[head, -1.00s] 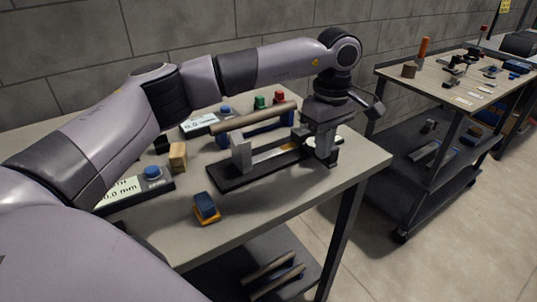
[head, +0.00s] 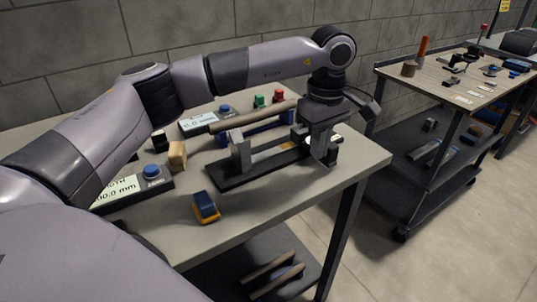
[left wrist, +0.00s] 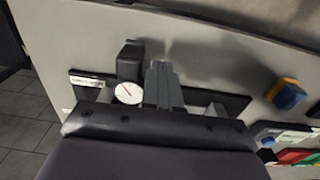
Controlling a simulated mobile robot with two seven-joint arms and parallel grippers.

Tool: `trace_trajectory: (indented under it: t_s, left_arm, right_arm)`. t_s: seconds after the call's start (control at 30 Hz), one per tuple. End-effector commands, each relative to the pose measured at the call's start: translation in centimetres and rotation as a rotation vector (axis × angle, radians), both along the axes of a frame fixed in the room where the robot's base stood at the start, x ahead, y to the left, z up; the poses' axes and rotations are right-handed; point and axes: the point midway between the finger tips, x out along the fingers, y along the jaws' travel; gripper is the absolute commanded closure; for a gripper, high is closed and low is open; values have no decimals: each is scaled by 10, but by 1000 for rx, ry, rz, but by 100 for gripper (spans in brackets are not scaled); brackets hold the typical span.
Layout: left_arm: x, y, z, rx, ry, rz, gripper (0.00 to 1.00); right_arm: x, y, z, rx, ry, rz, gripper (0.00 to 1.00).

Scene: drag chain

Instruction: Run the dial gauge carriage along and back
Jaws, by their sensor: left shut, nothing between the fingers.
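The dial gauge (left wrist: 128,93), with a white face and a red needle, shows in the left wrist view. It sits at a dark carriage block (left wrist: 130,61) on a long black base (left wrist: 93,80). In the head view the base (head: 225,180) lies along the table, with a grey upright block (head: 240,151) at its near-left end. My left gripper (head: 321,155) is shut and empty, pointing down at the base's far-right end. In the left wrist view its fingers (left wrist: 161,84) are beside the gauge; contact cannot be told. The gripper hides most of the carriage in the head view.
A brown bar (head: 255,114) on a blue stand lies behind the base. A blue-and-yellow block (head: 206,207) sits in front. A wooden block (head: 177,156), a length display (head: 125,188) and a second display (head: 197,122) stand left. A cart (head: 440,85) is at right.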

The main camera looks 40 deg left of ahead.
Motion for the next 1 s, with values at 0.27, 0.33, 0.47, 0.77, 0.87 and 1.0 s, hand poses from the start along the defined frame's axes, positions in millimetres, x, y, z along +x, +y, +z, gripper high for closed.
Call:
trace_trajectory:
  t_s: [0.27, 0.33, 0.47, 0.77, 0.87, 1.0]
  left_arm:
    - [-1, 1, 10, 1, 2, 0, 100]
    - [-1, 0, 16, 1, 2, 0, 100]
    - [-1, 0, 27, 0, 2, 0, 100]
    - [-1, 0, 51, 0, 2, -1, 100]
    - [-1, 0, 59, 1, 3, -1, 100]
    - [-1, 0, 70, 1, 3, -1, 100]
  right_arm:
    - [1, -1, 9, -5, -2, 3, 57]
    - [1, -1, 13, -4, -2, 4, 57]
    - [0, -1, 21, -5, -1, 4, 57]
    - [0, -1, 39, -5, 0, 4, 57]
    - [0, -1, 45, -5, 0, 4, 57]
    - [0, -1, 53, -5, 0, 4, 57]
